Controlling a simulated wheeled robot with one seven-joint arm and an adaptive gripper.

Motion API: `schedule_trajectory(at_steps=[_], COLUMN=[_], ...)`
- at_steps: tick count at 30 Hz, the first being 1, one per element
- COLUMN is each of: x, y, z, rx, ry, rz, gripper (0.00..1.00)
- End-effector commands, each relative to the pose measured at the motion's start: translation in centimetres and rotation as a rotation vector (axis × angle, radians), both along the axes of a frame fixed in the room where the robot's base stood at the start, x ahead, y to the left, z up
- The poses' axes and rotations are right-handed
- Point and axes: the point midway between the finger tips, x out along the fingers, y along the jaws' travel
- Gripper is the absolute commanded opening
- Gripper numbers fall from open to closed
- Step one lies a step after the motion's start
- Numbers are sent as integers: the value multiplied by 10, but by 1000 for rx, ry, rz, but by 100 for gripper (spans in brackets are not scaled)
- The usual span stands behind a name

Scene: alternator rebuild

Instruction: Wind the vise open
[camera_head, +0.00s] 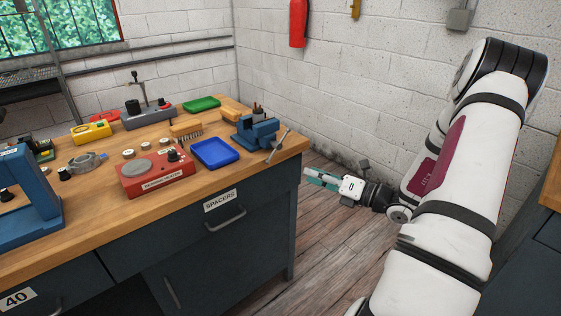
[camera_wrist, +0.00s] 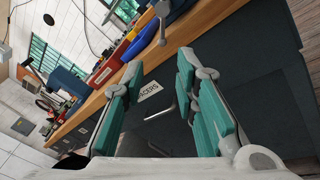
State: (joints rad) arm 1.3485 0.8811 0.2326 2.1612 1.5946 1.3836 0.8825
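The blue vise (camera_head: 257,132) stands at the right end of the wooden bench, near its front corner. Its metal handle bar (camera_head: 279,145) slants at the vise's front, over the bench edge. In the wrist view the handle (camera_wrist: 163,12) shows at the top centre, beyond the fingertips. My gripper (camera_head: 318,178) is off the bench's right end, lower than the bench top and apart from the vise. In the wrist view its two teal-padded fingers (camera_wrist: 160,78) are spread wide with nothing between them. How far the jaws are open is too small to tell.
The wooden bench (camera_head: 90,222) has a drawer labelled SPACERS (camera_head: 225,215). A blue tray (camera_head: 236,158) and a red tester box (camera_head: 157,178) stand left of the vise. A blue press (camera_head: 28,200) is at the far left. The floor (camera_head: 335,235) right of the bench is clear.

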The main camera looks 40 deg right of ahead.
Motion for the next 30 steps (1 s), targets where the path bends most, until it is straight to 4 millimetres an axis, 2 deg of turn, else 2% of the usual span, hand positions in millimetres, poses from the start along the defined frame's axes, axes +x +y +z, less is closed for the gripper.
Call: schedule_trajectory(at_steps=[4, 8, 21, 25, 30], x=[7, 25, 104, 120, 129], y=[-2, 4, 31, 35, 38], z=[0, -1, -1, -1, -1], rx=[4, 4, 5, 4, 4], ry=[-7, -6, -5, -5, -3], rz=[-19, -15, -14, -16, -16], gripper=[27, 27, 27, 27, 27])
